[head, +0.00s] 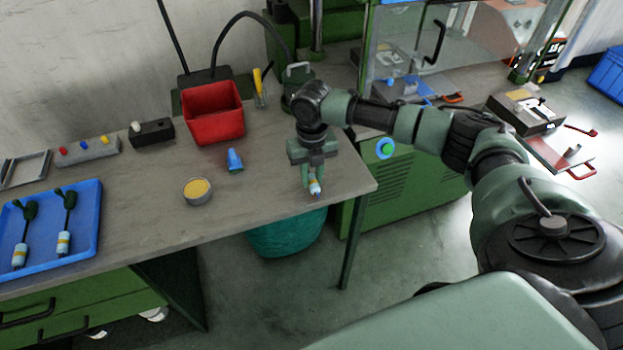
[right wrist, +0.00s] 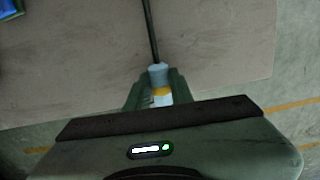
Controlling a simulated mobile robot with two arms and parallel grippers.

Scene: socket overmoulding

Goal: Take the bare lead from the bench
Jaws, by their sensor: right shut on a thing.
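My right gripper (head: 311,178) hangs over the front right corner of the bench (head: 270,185) and is shut on the bare lead. The lead's light blue, white and orange end (head: 315,187) shows below the fingers in the head view. In the right wrist view the fingers (right wrist: 157,100) close on both sides of this end (right wrist: 159,76), and a dark cable runs away from it. Whether the lead touches the bench I cannot tell. My left gripper is out of view.
A blue tray (head: 88,243) with two leads lies at the left. A red bin (head: 212,112), a round tin (head: 197,192) and a small blue object (head: 234,160) stand on the bench. A teal basket (head: 285,236) is below the bench edge.

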